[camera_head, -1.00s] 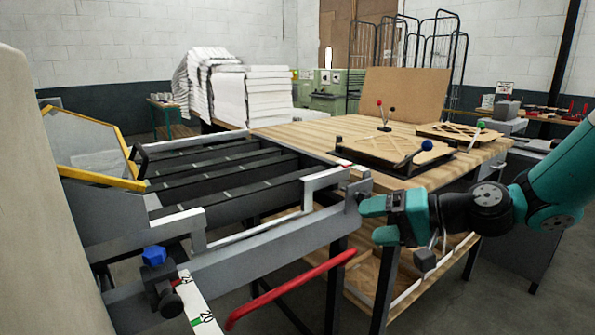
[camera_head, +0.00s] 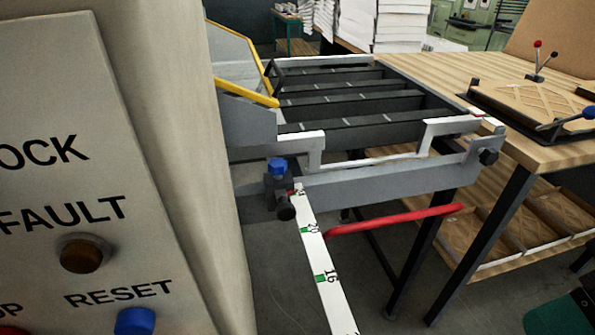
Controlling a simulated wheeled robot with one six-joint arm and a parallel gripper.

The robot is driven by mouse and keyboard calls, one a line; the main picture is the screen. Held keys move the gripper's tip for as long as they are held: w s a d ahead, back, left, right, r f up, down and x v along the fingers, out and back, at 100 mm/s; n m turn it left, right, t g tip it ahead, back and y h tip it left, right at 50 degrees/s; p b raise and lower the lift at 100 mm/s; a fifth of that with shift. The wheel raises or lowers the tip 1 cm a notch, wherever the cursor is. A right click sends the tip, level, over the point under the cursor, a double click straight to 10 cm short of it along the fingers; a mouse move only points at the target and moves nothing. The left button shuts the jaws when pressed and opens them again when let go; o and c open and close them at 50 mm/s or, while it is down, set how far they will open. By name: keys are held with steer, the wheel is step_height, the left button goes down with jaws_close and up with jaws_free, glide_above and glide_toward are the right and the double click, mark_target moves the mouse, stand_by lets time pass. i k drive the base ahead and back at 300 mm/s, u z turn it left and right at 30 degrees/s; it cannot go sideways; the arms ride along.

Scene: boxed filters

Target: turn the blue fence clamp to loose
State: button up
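The blue fence clamp (camera_head: 278,167) is a small blue knob on top of a dark block. It sits at the near left end of the grey rail (camera_head: 380,184), where the white scale strip (camera_head: 321,262) begins. A dark round knob (camera_head: 286,212) sticks out just below it. Nothing touches the blue clamp.
A large control box with a blue RESET button (camera_head: 135,321) fills the left side, close to the clamp. A red bar (camera_head: 395,219) runs below the rail. A wooden table (camera_head: 445,80) stands at the right. Open floor lies below the rail.

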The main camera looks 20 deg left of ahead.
mark_target(278, 166)
steer(key=u, duration=0.55)
steer(key=k, duration=1.3)
steer(key=u, duration=0.7)
steer(key=i, duration=0.75)
steer(key=z, duration=0.05)
